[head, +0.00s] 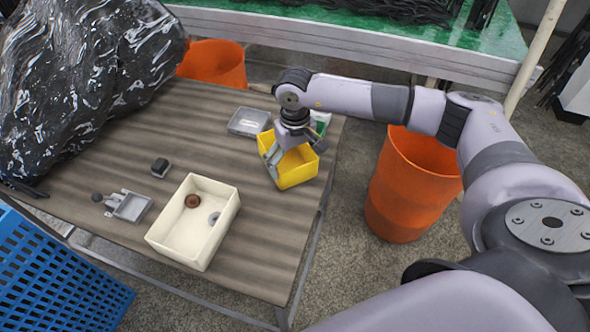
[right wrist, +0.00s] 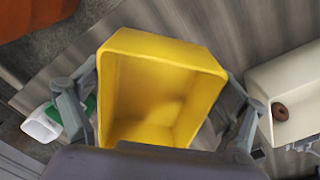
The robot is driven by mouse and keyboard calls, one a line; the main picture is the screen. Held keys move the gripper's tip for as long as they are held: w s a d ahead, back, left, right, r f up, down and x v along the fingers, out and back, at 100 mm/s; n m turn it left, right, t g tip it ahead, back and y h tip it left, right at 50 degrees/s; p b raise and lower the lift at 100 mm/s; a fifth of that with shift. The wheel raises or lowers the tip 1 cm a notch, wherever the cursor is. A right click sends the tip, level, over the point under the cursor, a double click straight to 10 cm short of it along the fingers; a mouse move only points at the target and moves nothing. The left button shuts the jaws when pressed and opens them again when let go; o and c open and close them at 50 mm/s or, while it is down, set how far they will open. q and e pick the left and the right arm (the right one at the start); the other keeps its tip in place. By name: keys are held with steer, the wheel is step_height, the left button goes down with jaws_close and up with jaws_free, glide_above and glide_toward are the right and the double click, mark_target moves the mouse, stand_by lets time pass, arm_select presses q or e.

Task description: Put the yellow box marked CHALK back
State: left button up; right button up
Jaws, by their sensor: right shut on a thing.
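The yellow box (head: 297,174) is open-topped and empty inside, near the right edge of the wooden table (head: 265,215). No CHALK marking is readable on it. My right gripper (head: 292,155) is shut on the box, with its fingers on opposite sides. The right wrist view looks into the yellow box (right wrist: 160,95) between the fingers. I cannot tell whether the box rests on the table or hangs just above it. My left gripper is not in view.
A cream bin (head: 168,238) holds a brown round piece. Orange bins (head: 405,190) stand beyond the table. A blue crate (head: 60,275) is at left. Bare tabletop lies left of the box.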

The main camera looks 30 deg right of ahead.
steer(key=shift+f, duration=0.6)
step_height(320, 180, down, 4)
steer(key=shift+r+p, duration=0.15)
steer(key=shift+p, duration=0.15)
steer(key=o, duration=0.9)
steer(key=shift+o, duration=0.2)
steer(key=shift+r, duration=0.1)
step_height(320, 180, up, 12)
steer(key=b, duration=0.2)
